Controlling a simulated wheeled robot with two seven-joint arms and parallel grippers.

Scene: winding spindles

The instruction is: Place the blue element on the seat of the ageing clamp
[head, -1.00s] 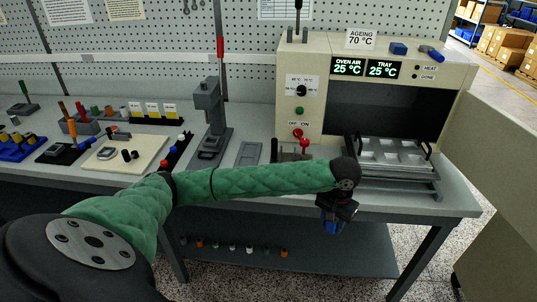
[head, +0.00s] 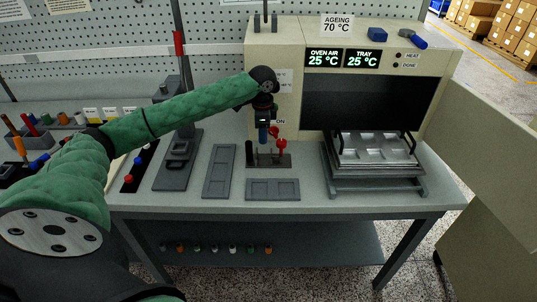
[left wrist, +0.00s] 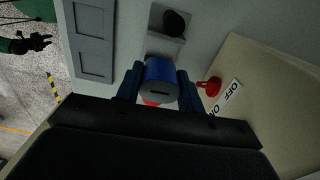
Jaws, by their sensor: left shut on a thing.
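My left gripper (head: 264,117) is shut on the blue element (head: 263,135), pointing down. In the left wrist view the blue element (left wrist: 160,82) sits between the fingers, with its round slotted end showing. The ageing clamp (head: 272,159) is a dark base with a post and red-tipped parts, on the bench before the oven. The element hangs above the clamp; I see no contact with the seat, and part of the clamp is hidden behind it in the wrist view. A dark gripper (left wrist: 30,44), apparently my right, shows small there over the floor side; its jaws are unclear.
The oven (head: 318,30) stands behind, its red power knob (left wrist: 210,86) close to my left gripper. Grey two-pocket trays (head: 272,197) (head: 207,193) lie before and left of the clamp. A metal tray rack (head: 375,181) with handles stands to the right.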

